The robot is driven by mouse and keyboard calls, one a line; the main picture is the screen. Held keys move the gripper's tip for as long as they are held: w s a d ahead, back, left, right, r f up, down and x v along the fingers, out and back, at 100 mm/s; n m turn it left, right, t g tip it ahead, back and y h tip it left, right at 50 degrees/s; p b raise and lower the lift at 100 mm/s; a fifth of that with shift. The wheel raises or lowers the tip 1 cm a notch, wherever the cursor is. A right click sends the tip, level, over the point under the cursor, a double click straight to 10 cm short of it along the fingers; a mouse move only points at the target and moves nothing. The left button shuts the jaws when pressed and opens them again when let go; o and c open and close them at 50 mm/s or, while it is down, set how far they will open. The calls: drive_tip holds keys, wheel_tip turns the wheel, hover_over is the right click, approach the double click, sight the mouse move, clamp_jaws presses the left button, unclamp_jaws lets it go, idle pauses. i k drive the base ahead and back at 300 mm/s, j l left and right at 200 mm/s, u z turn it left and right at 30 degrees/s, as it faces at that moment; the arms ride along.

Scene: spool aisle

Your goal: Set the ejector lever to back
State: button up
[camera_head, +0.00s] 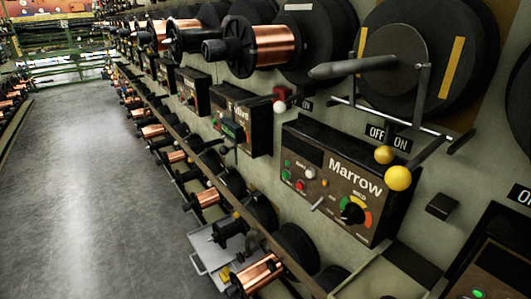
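No part is labelled as the ejector lever in the camera_head view, so I cannot tell for sure which one it is. On the wall at the right, a dark metal arm ends in a yellow ball knob (398,178), with a smaller, darker yellow ball (384,154) just above it. Both are close to an OFF/ON label plate (388,137). A small toggle (318,204) sits on the Marrow control box (340,180). No front or back marking can be read. My gripper is not in view.
A large black reel (462,50) with a grey pointed spindle (350,68) is above the box. A white ball knob (280,106) is farther left. Copper spools (262,272) line the lower wall. The grey aisle floor (85,190) at left is clear.

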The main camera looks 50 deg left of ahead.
sight(397, 178)
drive_tip(key=u, duration=0.85)
drive_tip(key=i, duration=0.1)
